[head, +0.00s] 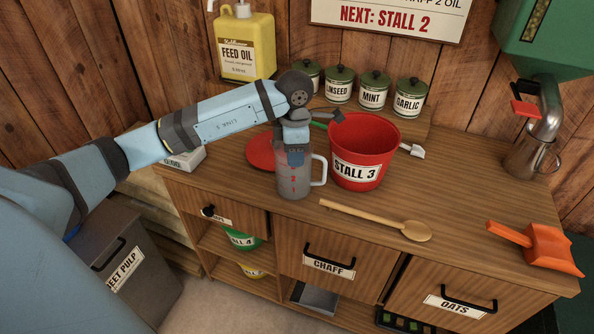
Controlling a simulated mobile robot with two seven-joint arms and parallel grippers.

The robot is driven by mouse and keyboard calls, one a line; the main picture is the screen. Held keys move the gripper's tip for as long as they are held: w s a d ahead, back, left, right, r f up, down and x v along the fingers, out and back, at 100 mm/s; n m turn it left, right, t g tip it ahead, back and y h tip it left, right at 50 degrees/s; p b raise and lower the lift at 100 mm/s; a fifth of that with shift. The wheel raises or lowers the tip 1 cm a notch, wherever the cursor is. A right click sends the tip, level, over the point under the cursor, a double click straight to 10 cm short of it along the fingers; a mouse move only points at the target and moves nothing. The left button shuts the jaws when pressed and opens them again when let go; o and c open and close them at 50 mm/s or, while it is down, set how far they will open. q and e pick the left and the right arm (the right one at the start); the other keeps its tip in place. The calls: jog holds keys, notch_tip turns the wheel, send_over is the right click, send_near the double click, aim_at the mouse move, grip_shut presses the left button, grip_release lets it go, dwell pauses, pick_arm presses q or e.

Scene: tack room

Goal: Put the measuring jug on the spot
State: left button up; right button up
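The measuring jug (294,182), grey and see-through with red marks and a pale handle on its right, is upright at the counter's front, left of the red bucket. My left gripper (295,157) points down at the jug's rim, its fingertips overlapping the upper jug. I cannot tell whether they grip its wall or whether its base touches the counter. A flat red disc (261,151), possibly the spot, lies just behind and left of the jug, partly hidden by my arm and the jug. My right gripper is not in view.
The red STALL 3 bucket (364,152) stands close to the jug's handle. A wooden spoon (375,219) and an orange scoop (540,246) lie right. A small white box (184,160) is left of the disc. Labelled tins (373,92) and a yellow oil jug (246,45) stand behind.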

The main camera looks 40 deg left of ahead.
aim_at(301, 170)
pick_arm(q)
jog(key=shift+s+f, duration=0.1)
jog(key=shift+f, duration=1.35)
grip_shut()
jog(key=shift+r, duration=0.1)
